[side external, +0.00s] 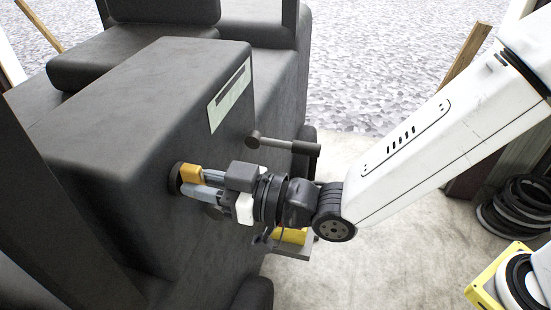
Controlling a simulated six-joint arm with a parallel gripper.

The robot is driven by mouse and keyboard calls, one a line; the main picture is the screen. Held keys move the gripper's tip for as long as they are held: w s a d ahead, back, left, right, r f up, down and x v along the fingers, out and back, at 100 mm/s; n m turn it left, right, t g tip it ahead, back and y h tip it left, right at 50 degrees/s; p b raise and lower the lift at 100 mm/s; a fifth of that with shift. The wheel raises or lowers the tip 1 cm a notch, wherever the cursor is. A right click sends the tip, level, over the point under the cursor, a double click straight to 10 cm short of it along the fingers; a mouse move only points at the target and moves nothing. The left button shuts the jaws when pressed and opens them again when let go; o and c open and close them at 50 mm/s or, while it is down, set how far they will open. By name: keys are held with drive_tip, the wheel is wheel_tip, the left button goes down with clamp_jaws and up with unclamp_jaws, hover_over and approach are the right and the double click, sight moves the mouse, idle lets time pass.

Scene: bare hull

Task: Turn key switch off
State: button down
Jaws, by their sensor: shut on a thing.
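The key switch (175,179) is a dark round fitting on the side face of a dark grey hull (110,130). A yellow part (191,173), which looks like the key's handle, stands out from it. My gripper (192,181) reaches in from the right, level with the switch. Its fingers are shut on the yellow part, close against the panel. The fingers hide part of the switch, and I cannot tell the key's turn angle.
A dark lever with a round knob (285,145) sticks out just above my gripper. A pale label plate (229,96) is on the hull. Black hoses (518,208) lie coiled at the right, near a yellow-framed object (495,281). The pale floor (370,265) below is open.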

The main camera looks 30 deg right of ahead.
drive_tip(key=c, duration=0.6)
unclamp_jaws()
drive_tip(key=shift+o, duration=0.2)
drive_tip(key=shift+s+d, duration=0.1)
drive_tip(key=v, duration=0.7)
drive_tip(key=shift+s+d, duration=0.2)
drive_tip(key=shift+s, duration=0.05)
drive_tip(key=shift+w+d, duration=0.1)
drive_tip(key=w+d+f+m+g+h, duration=0.2)
drive_tip(key=w+d+f+h, duration=0.15)
drive_tip(key=d, duration=0.45)
drive_tip(key=w+d+f+m+g+h, duration=0.1)
drive_tip(key=w+d+f+m+h, duration=0.15)
drive_tip(key=d+f+h, duration=0.4)
drive_tip(key=s+d+f+m+g+h, duration=0.1)
drive_tip(key=s+d+m+g, duration=0.1)
drive_tip(key=d, duration=0.7)
drive_tip(key=s+d+f+m+g+h, duration=0.1)
drive_tip(key=s+d+g, duration=0.4)
drive_tip(key=d, duration=0.5)
drive_tip(key=shift+s+f+m+h, duration=0.3)
drive_tip(key=shift+f+m+h, duration=0.1)
drive_tip(key=shift+f+m, duration=0.45)
